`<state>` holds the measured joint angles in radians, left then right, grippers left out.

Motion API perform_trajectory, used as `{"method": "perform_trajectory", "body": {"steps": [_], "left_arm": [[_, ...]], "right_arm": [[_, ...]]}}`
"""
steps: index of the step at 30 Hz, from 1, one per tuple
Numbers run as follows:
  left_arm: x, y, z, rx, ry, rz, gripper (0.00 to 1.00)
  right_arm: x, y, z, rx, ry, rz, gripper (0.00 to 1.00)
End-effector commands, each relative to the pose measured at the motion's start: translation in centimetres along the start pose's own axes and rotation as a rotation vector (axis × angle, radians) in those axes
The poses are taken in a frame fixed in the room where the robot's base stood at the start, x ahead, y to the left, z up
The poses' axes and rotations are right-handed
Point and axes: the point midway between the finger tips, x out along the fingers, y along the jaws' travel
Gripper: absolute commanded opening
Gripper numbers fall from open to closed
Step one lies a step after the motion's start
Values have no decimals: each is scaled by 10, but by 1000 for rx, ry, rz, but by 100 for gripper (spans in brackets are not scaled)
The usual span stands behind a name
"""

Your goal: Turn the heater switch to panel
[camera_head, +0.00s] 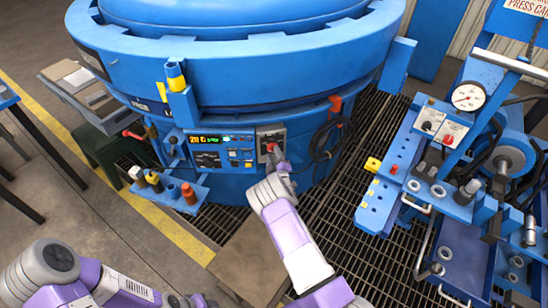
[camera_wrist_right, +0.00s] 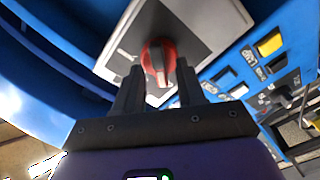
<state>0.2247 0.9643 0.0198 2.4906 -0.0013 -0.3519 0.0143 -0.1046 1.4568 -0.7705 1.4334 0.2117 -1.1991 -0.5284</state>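In the head view the red knob (camera_head: 271,147) sits on the grey switch box (camera_head: 272,136) on the front of the blue furnace. My right gripper (camera_wrist_right: 156,92) is in front of the knob, its two dark fingers apart, one on each side of the knob's lower part. Whether the fingers touch the knob is unclear. In the head view my right gripper (camera_head: 279,168) reaches up to the box. My left arm is at the lower left; its gripper's fingers are not clearly visible.
A control panel (camera_head: 222,148) with displays and buttons is left of the switch box. A black cable (camera_head: 325,140) hangs to its right. A blue shelf (camera_head: 172,192) with small bottles juts out at lower left. A blue machine with a gauge (camera_head: 468,97) stands at right.

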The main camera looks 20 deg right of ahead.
Motion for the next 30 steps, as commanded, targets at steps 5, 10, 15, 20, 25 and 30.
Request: {"method": "perform_trajectory", "body": {"steps": [5, 10, 15, 20, 25, 30], "left_arm": [[0, 0, 0, 0, 0, 0, 43], [0, 0, 0, 0, 0, 0, 43], [0, 0, 0, 0, 0, 0, 43], [0, 0, 0, 0, 0, 0, 43], [1, 0, 0, 0, 0, 0, 43], [4, -2, 0, 0, 0, 0, 43]], "right_arm": [[1, 0, 0, 0, -1, -1, 39], [1, 0, 0, 0, -1, -1, 27], [1, 0, 0, 1, -1, -1, 1], [1, 0, 0, 1, -1, -1, 0], [1, 0, 1, 17, -2, 0, 0], [1, 1, 2, 77, -2, 1, 0]]}}
